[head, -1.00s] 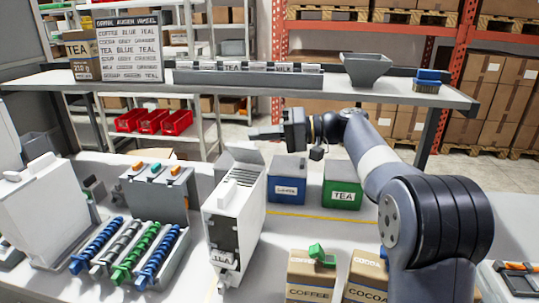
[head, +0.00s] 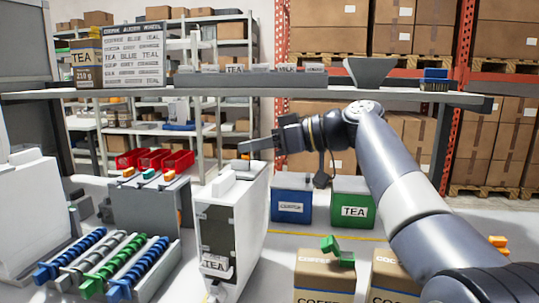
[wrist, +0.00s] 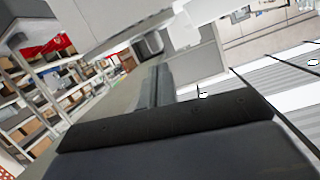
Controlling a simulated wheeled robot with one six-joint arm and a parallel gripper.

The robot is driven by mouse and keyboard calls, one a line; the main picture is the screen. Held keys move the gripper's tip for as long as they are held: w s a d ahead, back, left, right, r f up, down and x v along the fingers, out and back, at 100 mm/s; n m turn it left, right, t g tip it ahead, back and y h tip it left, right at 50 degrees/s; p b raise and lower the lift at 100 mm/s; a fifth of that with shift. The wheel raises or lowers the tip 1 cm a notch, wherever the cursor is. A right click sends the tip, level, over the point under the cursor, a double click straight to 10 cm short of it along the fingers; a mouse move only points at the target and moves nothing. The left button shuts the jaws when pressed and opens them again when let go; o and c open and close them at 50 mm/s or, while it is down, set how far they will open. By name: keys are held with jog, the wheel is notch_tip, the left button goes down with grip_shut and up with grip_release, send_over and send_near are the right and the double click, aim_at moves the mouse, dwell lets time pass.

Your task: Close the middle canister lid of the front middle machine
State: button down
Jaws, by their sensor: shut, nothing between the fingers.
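The white machine (head: 234,215), with a dark front window and a TEA label, stands at centre in the head view. Its top carries a low white raised part (head: 238,166); no lid flap stands up there, and whether the lid is fully down I cannot tell. My gripper (head: 246,147) is shut and empty, reaching left just above the back of this top. Whether it touches I cannot tell. In the wrist view my dark gripper parts fill the lower middle, with a white surface above them.
A grey dispenser (head: 150,208) with coloured knobs and coils stands left, beside another white machine (head: 30,215). A blue bin (head: 291,204) and green TEA bin (head: 352,204) stand right. Cardboard boxes (head: 325,275) are in front. A grey shelf (head: 210,88) crosses behind.

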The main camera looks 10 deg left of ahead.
jog(key=shift+s+f+n+t+b, duration=0.4)
jog(key=shift+n+b, duration=0.3)
jog(key=shift+b, duration=0.4)
jog(key=shift+f, duration=0.1)
